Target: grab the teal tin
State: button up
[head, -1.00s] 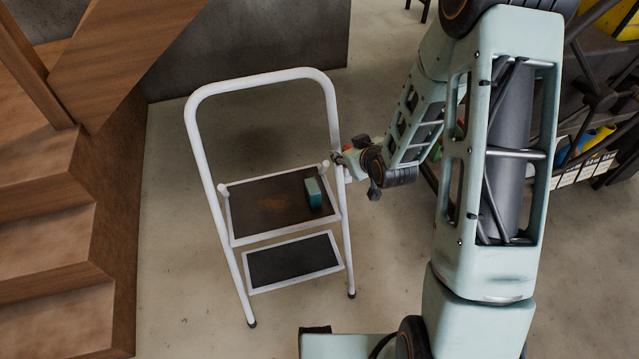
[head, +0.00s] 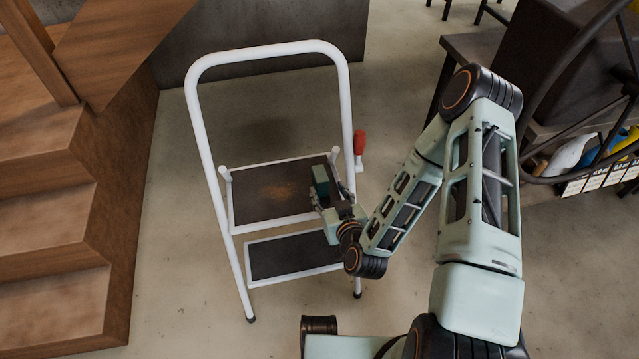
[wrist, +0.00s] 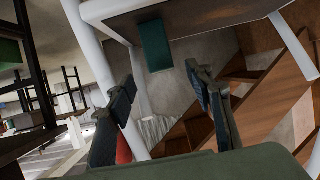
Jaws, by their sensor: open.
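The teal tin (head: 320,179) is a small box-like block on the dark upper step of a white-framed step stool (head: 262,202), near the step's right edge. In the wrist view the tin (wrist: 155,46) is ahead of the fingertips and roughly between their lines, with a gap left to it. My gripper (head: 330,191) is at the front right of the upper step, close to the tin, and partly hides its lower part in the head view. In the wrist view my gripper (wrist: 160,78) has its fingers spread, with nothing between them.
The stool's white right rail (head: 347,110) stands close beside my gripper. A red-handled item (head: 360,143) is by that rail. Wooden stairs (head: 60,230) are at left and a dark table with shelving (head: 480,48) at right. Floor around the stool is clear.

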aim_at(324, 184)
jog(key=x, duration=0.4)
jog(key=shift+w+f+b, duration=0.15)
jog(key=shift+b, duration=0.15)
jog(key=x, duration=0.2)
jog(key=f+b+x, duration=0.1)
jog(key=x, duration=0.1)
jog(key=shift+a+b, duration=0.1)
jog(key=shift+b, duration=0.2)
jog(key=shift+w+a+f, duration=0.1)
jog(key=shift+w+f, duration=0.05)
jog(key=shift+w, duration=0.15)
jog(key=c, duration=1.3)
